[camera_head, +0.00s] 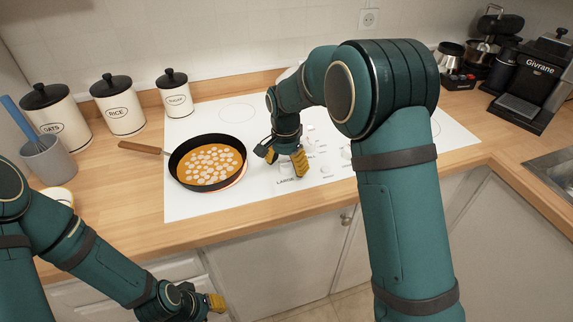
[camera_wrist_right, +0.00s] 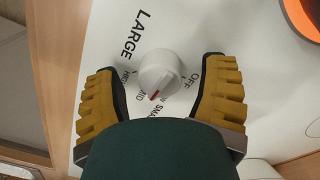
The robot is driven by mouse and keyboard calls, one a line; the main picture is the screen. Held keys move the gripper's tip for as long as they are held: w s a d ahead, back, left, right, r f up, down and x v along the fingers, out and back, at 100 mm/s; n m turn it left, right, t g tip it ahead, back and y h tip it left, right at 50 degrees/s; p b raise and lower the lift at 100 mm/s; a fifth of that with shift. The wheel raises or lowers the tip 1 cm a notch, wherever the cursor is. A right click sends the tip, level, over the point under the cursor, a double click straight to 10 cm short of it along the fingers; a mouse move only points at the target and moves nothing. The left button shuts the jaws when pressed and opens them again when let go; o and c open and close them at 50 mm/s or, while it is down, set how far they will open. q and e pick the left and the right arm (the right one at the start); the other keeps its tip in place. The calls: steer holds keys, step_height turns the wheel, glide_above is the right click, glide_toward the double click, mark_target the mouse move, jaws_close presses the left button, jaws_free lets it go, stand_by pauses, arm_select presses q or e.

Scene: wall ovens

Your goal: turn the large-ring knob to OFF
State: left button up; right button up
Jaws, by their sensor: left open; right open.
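The white large-ring knob (camera_wrist_right: 160,74) sits beside the printed word LARGE in the right wrist view. Its red mark points away from OFF, near the MID label. My right gripper (camera_head: 284,160) is over the front of the white cooktop (camera_head: 190,205). In the right wrist view its two yellow-padded fingers (camera_wrist_right: 160,66) are open on either side of the knob, with gaps showing between pads and knob. In the head view the gripper largely hides this knob. My left gripper (camera_head: 212,302) is open, low in front of the cabinets, away from the cooktop.
A dark pan (camera_head: 207,162) with orange food sits on the cooktop left of my right gripper, with an orange glow at its rim. More white knobs (camera_head: 347,151) are to the right. Canisters (camera_head: 118,107) and a grey utensil cup (camera_head: 48,160) stand at left; coffee machines (camera_head: 537,80) at right.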

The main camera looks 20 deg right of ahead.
steer(key=c, duration=1.2)
steer(key=shift+c, duration=0.2)
steer(key=shift+n, duration=0.3)
steer(key=n+p, duration=0.2)
steer(key=shift+r+n, duration=0.1)
steer(key=shift+n, duration=0.2)
steer(key=n+p, duration=0.1)
steer(key=n, duration=0.2)
steer(key=shift+n, duration=0.3)
steer(key=n+p, duration=0.1)
steer(key=n, duration=0.4)
steer(key=shift+p, duration=0.35)
steer(key=n+p, duration=0.1)
steer(key=n, duration=0.5)
steer(key=shift+a, duration=0.1)
steer(key=shift+n, duration=0.3)
